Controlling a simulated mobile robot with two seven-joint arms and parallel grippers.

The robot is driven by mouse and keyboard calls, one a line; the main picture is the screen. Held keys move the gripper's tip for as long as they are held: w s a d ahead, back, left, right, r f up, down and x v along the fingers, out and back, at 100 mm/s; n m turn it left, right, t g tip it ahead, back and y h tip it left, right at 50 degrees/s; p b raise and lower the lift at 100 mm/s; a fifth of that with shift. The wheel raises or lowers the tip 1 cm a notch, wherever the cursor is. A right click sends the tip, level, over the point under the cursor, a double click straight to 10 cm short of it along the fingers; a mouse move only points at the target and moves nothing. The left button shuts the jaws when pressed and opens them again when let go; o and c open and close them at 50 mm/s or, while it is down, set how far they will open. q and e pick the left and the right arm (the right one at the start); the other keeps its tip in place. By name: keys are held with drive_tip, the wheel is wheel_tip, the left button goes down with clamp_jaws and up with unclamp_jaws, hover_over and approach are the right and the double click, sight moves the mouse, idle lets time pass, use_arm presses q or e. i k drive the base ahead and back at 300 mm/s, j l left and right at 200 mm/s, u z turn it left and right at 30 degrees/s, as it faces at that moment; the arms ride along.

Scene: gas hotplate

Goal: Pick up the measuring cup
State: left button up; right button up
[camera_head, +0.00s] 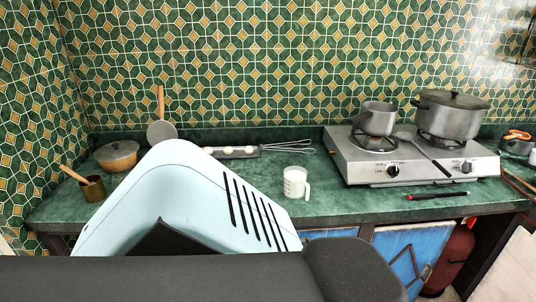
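The measuring cup (290,185) is a small clear or white cup with markings on its side and a handle on its right. It stands upright on the green counter, in front of the whisk and left of the hotplate. Its contents look white. Neither of my grippers shows in this view, so I cannot see where they are relative to the cup. Nothing is seen touching the cup.
A whisk (287,147) and a tray of eggs (212,152) lie behind the cup. The gas hotplate (365,170) with a saucepan (376,119) and a lidded pot (453,116) stands to the right. A red-black pen-like object (437,196) lies in front. A pale blue slotted body and dark parts block the lower left.

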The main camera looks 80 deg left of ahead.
sight(295, 176)
drive_tip(key=u, duration=2.25)
